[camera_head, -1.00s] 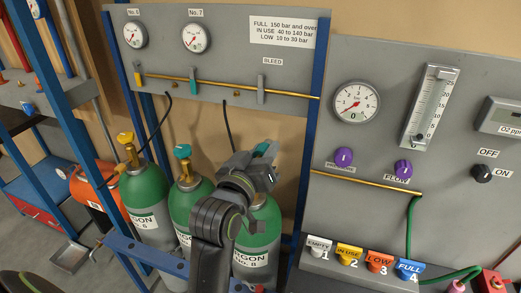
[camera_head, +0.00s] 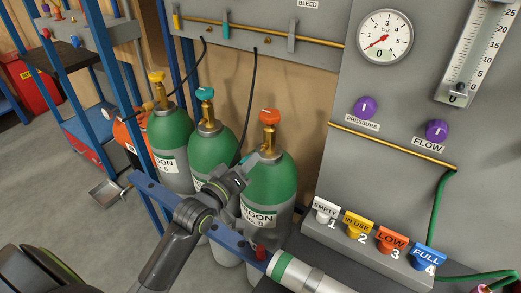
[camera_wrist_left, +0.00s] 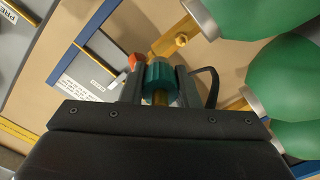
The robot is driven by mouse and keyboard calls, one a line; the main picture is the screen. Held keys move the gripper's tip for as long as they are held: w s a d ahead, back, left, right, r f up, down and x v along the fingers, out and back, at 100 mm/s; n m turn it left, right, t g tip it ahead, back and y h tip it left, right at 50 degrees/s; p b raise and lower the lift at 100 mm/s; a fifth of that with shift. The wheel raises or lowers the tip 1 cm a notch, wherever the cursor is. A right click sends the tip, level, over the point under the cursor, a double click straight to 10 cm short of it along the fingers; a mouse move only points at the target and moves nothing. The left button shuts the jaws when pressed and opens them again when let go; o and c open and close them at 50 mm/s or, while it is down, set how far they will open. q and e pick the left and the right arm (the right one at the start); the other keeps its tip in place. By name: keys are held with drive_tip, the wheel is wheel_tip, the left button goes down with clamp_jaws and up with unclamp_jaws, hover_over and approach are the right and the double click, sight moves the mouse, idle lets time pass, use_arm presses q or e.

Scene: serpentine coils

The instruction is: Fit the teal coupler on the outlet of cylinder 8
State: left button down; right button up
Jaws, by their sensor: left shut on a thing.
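Cylinder 8 (camera_head: 270,188) is the green cylinder with an orange knob (camera_head: 269,117) on its brass valve. The wrist view shows that knob (camera_wrist_left: 134,61) and a brass side fitting (camera_wrist_left: 181,40) on the valve. My left gripper (camera_head: 255,160) is just left of and below the valve in the head view. In the wrist view, my left gripper (camera_wrist_left: 160,85) is shut on the teal coupler (camera_wrist_left: 160,73). The coupler appears beside the valve; I cannot tell whether it touches the outlet. The head view does not show the coupler clearly. My right gripper is out of view.
Two more green cylinders, with teal (camera_head: 205,94) and yellow (camera_head: 156,77) knobs, stand to the left. A blue rail (camera_head: 160,190) crosses in front. Black hoses hang behind. The gauge panel (camera_head: 350,95) and a tag block (camera_head: 360,246) are on the right.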

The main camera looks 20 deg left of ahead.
use_arm(q)
drive_tip(key=w+f+b, duration=0.1)
drive_tip(key=w, duration=0.1)
drive_tip(key=w+a+f+b, duration=0.1)
drive_tip(key=w+f, duration=0.1)
drive_tip(key=shift+w, duration=0.15)
idle(0.4)
idle(0.4)
drive_tip(key=shift+w, duration=0.15)
idle(0.4)
drive_tip(key=shift+w+d, duration=0.1)
drive_tip(key=shift+w, duration=0.8)
